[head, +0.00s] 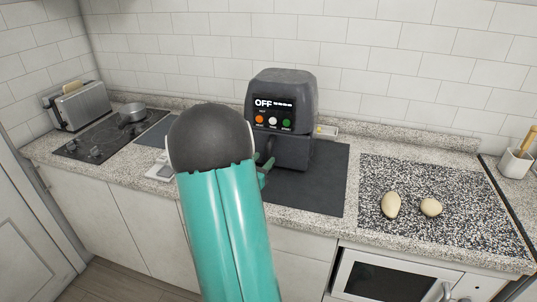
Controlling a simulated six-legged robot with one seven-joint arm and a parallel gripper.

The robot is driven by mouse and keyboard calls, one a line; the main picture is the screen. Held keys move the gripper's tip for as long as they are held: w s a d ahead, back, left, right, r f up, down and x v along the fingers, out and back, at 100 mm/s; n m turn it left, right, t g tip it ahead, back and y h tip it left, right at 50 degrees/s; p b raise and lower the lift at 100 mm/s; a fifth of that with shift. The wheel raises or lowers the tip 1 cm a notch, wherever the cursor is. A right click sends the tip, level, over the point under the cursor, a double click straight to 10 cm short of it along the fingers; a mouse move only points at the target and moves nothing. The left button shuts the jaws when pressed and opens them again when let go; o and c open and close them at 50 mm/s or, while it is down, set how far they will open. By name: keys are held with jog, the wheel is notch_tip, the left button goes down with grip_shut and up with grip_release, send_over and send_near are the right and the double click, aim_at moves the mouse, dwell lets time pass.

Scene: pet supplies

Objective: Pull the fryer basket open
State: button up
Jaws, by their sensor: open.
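The air fryer (284,100) is a dark grey box on the counter, with a panel reading OFF and orange, white and green buttons. Its basket front (293,151) is below the panel and looks closed. My gripper (266,168) is open, at the lower left of the fryer front, close to the handle. My teal arm hides most of the gripper, and I cannot tell whether it touches the handle.
The fryer stands on a dark mat (325,185). To the right, two pale potato-like items (391,205) lie on a speckled board (440,190). A toaster (80,104) and a pot (132,112) on a black cooktop (90,142) are at left.

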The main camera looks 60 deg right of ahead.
aim_at(267, 155)
jog(key=d, duration=0.5)
jog(key=shift+s, duration=0.1)
grip_shut()
